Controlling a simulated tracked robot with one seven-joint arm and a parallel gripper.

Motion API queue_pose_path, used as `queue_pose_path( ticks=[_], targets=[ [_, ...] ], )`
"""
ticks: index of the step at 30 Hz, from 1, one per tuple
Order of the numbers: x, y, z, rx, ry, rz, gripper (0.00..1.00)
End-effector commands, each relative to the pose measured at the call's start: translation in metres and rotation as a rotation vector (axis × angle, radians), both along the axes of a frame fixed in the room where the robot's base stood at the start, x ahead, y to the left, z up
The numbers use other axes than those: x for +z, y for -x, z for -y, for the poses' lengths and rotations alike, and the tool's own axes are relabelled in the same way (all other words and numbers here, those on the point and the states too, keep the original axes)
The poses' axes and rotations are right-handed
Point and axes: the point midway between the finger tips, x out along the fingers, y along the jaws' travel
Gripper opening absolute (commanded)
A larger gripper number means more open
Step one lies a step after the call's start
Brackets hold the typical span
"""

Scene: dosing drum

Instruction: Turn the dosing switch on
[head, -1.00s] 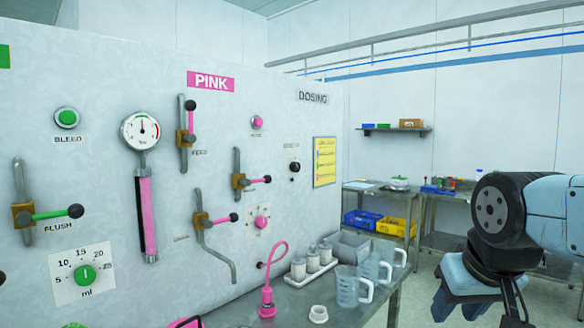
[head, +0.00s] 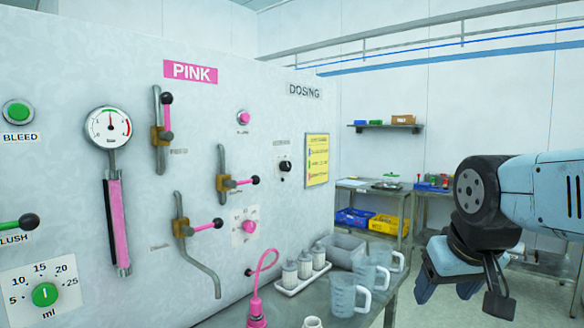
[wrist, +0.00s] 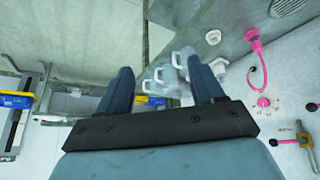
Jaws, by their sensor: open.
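A small black rotary switch (head: 285,167) with a light pointer mark sits on the white panel, left of the yellow notice, in the head view. The label above it is too small to read. The DOSING sign (head: 304,91) is higher on the same panel. My gripper (head: 443,288) is at the right of the head view, well apart from the switch, pointing down. In the wrist view my gripper (wrist: 160,66) has its two blue fingers apart with nothing held between them. I cannot make out the switch in the wrist view.
Pink-handled valves (head: 217,225) and a gauge (head: 108,127) stick out of the panel. Below it, a metal bench (head: 335,293) carries clear jugs (head: 346,294), a bottle tray (head: 290,288) and a pink hose (head: 258,300).

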Motion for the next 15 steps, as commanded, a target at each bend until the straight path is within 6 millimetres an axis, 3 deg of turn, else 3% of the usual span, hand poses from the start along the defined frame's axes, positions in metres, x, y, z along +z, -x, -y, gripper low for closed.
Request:
queue_pose_path(
  ticks=[6,15],
  targets=[
    [0.024,-0.073,-0.038,0.136,0.091,0.005,0.7],
    [0.037,-0.183,-0.105,0.383,0.142,0.022,0.7]
  ],
)
